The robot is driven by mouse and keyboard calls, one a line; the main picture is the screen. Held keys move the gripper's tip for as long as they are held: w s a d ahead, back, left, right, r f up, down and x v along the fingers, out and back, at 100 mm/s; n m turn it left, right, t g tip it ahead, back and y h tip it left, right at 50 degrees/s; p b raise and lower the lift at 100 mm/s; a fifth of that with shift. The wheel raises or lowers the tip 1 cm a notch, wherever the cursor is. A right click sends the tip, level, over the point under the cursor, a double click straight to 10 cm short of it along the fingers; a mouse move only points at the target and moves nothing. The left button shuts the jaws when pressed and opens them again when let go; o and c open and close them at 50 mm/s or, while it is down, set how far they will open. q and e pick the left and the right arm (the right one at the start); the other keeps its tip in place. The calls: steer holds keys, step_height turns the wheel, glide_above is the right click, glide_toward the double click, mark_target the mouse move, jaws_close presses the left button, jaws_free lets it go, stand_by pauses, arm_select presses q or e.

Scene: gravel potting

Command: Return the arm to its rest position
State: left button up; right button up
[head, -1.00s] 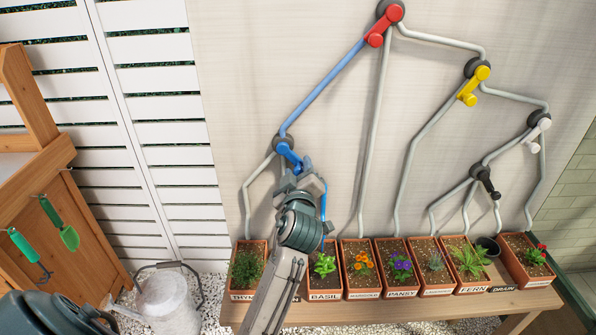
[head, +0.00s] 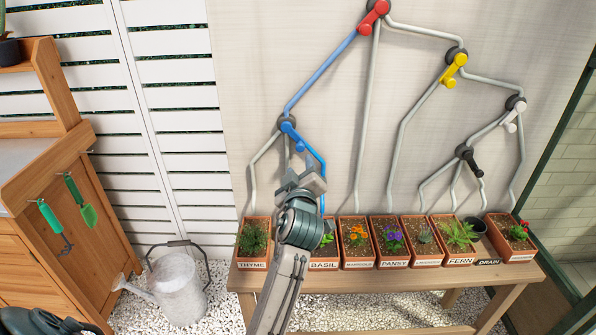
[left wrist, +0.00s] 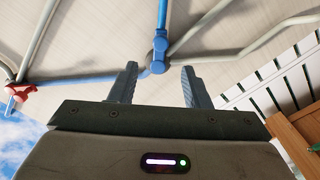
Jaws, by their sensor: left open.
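My left gripper (head: 303,174) is just below the blue valve handle (head: 296,135) on the wall. In the left wrist view the left gripper (left wrist: 159,84) is open, its fingers apart, with nothing between them. The blue valve (left wrist: 158,56) shows beyond the fingertips there, apart from them. In the head view a blue pipe runs from the red valve (head: 374,13) down to the blue valve and on toward the basil pot (head: 323,264). My left arm hides part of the basil pot. My right gripper is not in view.
A wooden bench (head: 400,287) holds the row of labelled pots below the pipes. Yellow (head: 453,69), white (head: 511,114) and black (head: 468,159) valves are to the right. A watering can (head: 178,287) stands on gravel at left, by a wooden cabinet (head: 95,235) with hanging green tools.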

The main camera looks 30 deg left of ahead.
arm_select(q)
steer(key=shift+w, duration=0.1)
